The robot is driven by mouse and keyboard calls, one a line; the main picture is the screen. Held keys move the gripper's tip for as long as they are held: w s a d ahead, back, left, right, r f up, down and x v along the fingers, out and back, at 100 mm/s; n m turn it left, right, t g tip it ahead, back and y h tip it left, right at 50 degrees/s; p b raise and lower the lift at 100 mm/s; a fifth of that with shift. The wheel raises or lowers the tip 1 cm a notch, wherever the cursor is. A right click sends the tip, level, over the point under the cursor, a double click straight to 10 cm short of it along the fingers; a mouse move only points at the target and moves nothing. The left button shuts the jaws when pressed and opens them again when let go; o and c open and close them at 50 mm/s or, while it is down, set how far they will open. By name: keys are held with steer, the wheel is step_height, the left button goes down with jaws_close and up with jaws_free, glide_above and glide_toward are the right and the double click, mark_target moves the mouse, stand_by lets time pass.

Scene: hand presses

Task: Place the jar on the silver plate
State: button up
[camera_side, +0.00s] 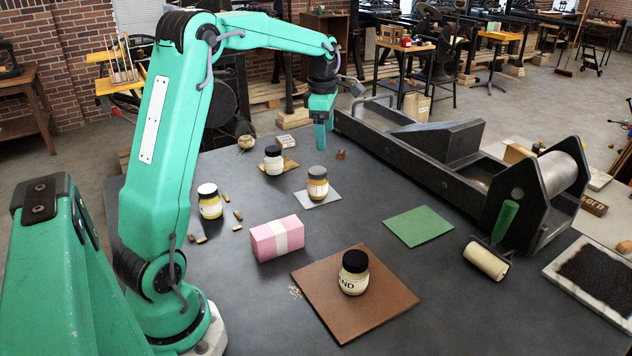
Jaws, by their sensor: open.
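A silver plate (327,200) lies mid-table, and a jar with a grey lid and amber contents (317,184) stands upright on it. A black-lidded jar (353,273) with a lettered label stands on a brown board (318,290) at the front. My gripper (320,143) is open, pointing down above and behind the silver plate, apart from the jars. Its fingers overlap in this view.
A pink block with a white band (277,238) lies left of centre, near small brass pieces (238,214). A green sheet (418,226) and a roller (487,259) lie to the right. A long dark press (470,180) borders the table's back right.

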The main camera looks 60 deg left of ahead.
steer(key=s+d+r+m+t, duration=0.1)
steer(key=s+d+r+m, duration=0.2)
steer(key=s+d+m, duration=0.3)
steer(key=s+d+r+m+t, duration=0.1)
steer(key=s+d+r+m, duration=0.2)
steer(key=s+d+m, duration=0.35)
steer(key=s+d+f+m+t, duration=0.2)
steer(key=s+d+m, duration=0.6)
steer(key=m, duration=0.6)
steer(key=s+f, duration=0.1)
steer(key=s, duration=0.1)
steer(key=shift+s+d+f+t, duration=0.25)
steer(key=shift+s+d+t, duration=0.05)
steer(key=shift+s+d, duration=0.1)
